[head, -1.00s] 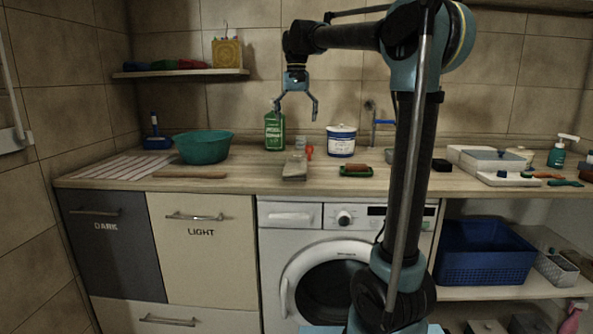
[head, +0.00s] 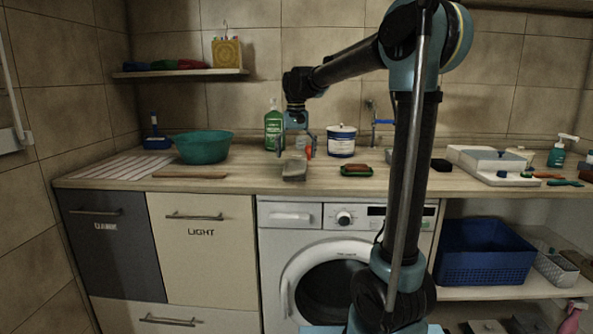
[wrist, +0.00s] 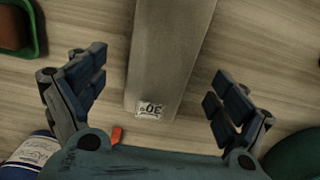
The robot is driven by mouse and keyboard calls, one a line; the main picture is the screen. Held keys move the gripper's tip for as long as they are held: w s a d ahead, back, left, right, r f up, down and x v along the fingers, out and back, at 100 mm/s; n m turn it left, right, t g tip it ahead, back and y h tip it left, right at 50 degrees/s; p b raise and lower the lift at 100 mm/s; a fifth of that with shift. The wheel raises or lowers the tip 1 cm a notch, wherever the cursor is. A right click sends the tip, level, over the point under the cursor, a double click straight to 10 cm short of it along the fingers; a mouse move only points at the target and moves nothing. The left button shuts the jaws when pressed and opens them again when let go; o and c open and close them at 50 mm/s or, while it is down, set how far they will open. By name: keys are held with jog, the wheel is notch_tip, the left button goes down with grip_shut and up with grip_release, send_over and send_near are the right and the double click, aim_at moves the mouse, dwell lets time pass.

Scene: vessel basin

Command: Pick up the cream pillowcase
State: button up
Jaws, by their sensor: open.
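A folded greyish-cream cloth strip, which looks like the pillowcase (head: 294,170), lies on the wooden counter above the washing machine. In the wrist view the pillowcase (wrist: 170,50) runs from the top edge down between my fingers, with a small white "30°" care label (wrist: 149,110) at its near end. My gripper (head: 296,151) is open and points down over the far end of the cloth. In the wrist view my gripper (wrist: 158,85) has one finger on each side of it, with bare counter visible between. I cannot tell the exact height gap.
Close by are a green bottle (head: 273,130), a white-and-blue tub (head: 341,141), an orange-red item (wrist: 117,135) and a green dish holding a brown item (head: 356,170). A teal basin (head: 204,148) stands to the left.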

aim_at(296, 161)
jog(key=shift+f, duration=1.75)
jog(key=c, duration=1.3)
